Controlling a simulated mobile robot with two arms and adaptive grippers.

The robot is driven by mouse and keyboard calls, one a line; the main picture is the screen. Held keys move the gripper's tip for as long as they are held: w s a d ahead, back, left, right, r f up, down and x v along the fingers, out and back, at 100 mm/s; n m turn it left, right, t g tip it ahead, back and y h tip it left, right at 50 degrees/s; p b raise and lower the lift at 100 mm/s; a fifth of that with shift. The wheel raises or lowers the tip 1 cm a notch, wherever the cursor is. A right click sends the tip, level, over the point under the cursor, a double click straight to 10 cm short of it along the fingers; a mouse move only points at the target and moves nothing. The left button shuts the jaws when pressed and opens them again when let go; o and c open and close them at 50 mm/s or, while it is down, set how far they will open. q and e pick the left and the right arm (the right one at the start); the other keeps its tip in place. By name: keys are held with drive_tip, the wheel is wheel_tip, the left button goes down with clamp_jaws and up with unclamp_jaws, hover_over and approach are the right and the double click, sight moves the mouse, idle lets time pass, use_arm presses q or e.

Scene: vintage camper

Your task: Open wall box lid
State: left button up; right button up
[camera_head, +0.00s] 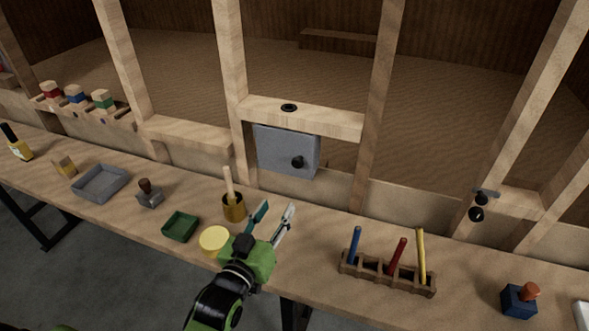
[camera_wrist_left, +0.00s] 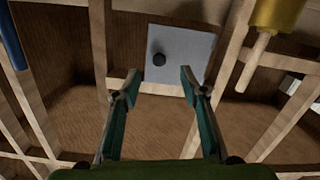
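The grey wall box (camera_head: 275,147) hangs on the wooden wall frame below a short crossbeam. Its flat front has a round black knob (camera_head: 298,162) near the lower right, and the lid looks closed. My left gripper (camera_head: 276,209) is over the workbench, below and in front of the box, apart from it. Its two teal fingers are spread and empty. In the left wrist view the box (camera_wrist_left: 190,48) and knob (camera_wrist_left: 159,59) appear beyond the open fingertips (camera_wrist_left: 160,80). My right gripper is in neither view.
On the workbench (camera_head: 320,235) stand a brass cup (camera_head: 234,208) with a wooden handle, a green tray (camera_head: 180,226), a yellow round thing (camera_head: 214,240) beside my arm, and a rack (camera_head: 387,275) with blue, red and yellow tools. The air before the box looks clear.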

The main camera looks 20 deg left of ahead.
use_arm(q)
drive_tip(key=r, duration=0.2)
drive_tip(key=b, duration=0.6)
approach(297, 166)
drive_tip(key=shift+t, duration=0.4)
drive_tip(key=w, duration=0.7)
drive_tip(key=shift+w+f, duration=0.3)
drive_tip(key=shift+f, duration=0.1)
drive_tip(key=shift+w+r, duration=0.1)
drive_tip(key=shift+w, duration=0.25)
clamp_jaws()
